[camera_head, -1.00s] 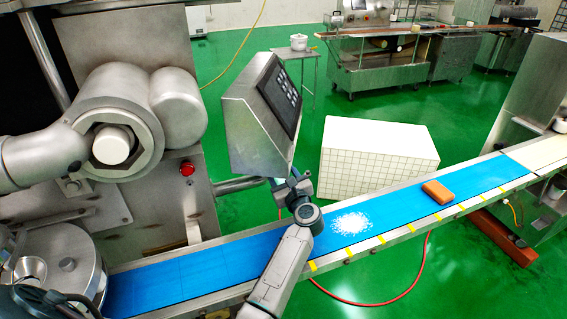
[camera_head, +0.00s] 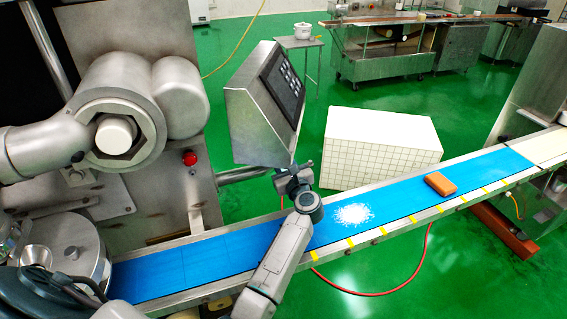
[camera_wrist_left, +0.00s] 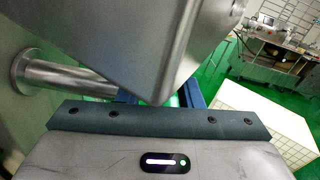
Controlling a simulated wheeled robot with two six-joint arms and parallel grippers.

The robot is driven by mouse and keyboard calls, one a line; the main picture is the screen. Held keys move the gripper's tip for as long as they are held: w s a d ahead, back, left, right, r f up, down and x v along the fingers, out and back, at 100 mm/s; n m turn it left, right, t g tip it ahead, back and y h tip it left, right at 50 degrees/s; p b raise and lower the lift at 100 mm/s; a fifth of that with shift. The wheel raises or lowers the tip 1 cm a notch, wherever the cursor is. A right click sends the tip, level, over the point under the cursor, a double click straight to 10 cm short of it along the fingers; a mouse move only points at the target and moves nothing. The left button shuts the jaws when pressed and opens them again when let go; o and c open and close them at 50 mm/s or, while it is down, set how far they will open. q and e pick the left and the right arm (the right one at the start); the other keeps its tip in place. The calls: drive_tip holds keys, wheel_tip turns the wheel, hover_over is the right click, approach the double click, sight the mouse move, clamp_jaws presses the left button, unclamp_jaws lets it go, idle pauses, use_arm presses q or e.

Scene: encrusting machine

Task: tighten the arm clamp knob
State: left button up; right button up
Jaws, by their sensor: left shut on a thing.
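The grey control panel box (camera_head: 262,105) hangs on a horizontal metal support arm (camera_head: 243,174) from the machine. The support arm and the box's underside (camera_wrist_left: 110,40) fill much of the left wrist view. My left gripper (camera_head: 293,178) is at the joint just below the box, where the support arm ends. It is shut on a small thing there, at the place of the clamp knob. The knob itself is hidden by the gripper and the box. In the left wrist view the blue fingers (camera_wrist_left: 160,99) show only partly, behind the box's lower edge. My right gripper is not in view.
A blue conveyor belt (camera_head: 225,250) runs below, with white powder (camera_head: 353,215) and an orange-brown block (camera_head: 440,184) on it. A white gridded box (camera_head: 380,150) stands behind it. A red button (camera_head: 190,158) is on the machine at left.

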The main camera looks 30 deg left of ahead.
use_arm(q)
drive_tip(key=m+p, duration=0.3)
drive_tip(key=m, duration=0.3)
idle(0.3)
drive_tip(key=shift+m, duration=0.3)
drive_tip(key=o, duration=1)
drive_tip(key=shift+w, duration=0.1)
